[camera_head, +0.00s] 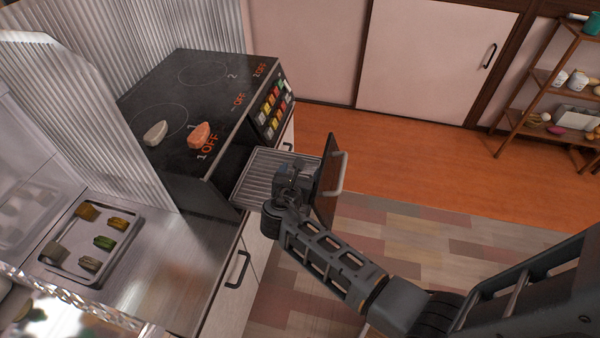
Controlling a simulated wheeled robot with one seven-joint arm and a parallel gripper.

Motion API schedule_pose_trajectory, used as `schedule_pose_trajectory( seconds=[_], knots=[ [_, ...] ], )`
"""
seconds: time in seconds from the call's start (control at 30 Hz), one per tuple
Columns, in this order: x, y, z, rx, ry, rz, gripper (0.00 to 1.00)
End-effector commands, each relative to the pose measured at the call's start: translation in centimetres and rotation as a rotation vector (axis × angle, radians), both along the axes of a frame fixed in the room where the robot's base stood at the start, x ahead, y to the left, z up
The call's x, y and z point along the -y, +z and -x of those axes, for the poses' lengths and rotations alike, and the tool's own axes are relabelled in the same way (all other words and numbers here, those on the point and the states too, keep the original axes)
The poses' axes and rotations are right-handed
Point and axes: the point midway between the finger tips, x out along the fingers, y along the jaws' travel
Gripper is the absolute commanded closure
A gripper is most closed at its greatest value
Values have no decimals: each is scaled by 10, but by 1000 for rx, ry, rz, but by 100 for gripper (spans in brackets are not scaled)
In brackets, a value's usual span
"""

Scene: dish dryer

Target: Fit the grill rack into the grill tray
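The grill tray (238,197) is slid out of the front of the black stove, with its dark front panel (327,178) and pale handle (339,173) at the right. The grill rack (268,172), a set of parallel metal bars, shows in the tray area, left of and behind my gripper. I cannot tell whether it sits fully down in the tray. My gripper (291,176) is over the right part of the rack, close to the front panel. My own wrist hides its fingertips, so its opening and any contact with the rack are not visible.
A grey piece (155,133) and a pink piece (200,134) lie on the stove top (190,85). A metal tray (62,262) with several food pieces is on the counter at left. A wooden shelf (508,130) stands far right. The floor in front is clear.

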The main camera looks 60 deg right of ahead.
Motion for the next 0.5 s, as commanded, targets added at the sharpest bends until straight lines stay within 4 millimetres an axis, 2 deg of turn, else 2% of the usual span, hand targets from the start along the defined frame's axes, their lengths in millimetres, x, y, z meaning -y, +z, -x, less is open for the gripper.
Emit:
schedule_pose_trajectory(
  seconds=[0.1,0.33,0.5],
  knots=[
    [0,0,1,0,-1,0,2],
    [0,-1,2,-4,-3,-1,2],
    [-14,5,7,-3,-1,0,2]
  ],
)
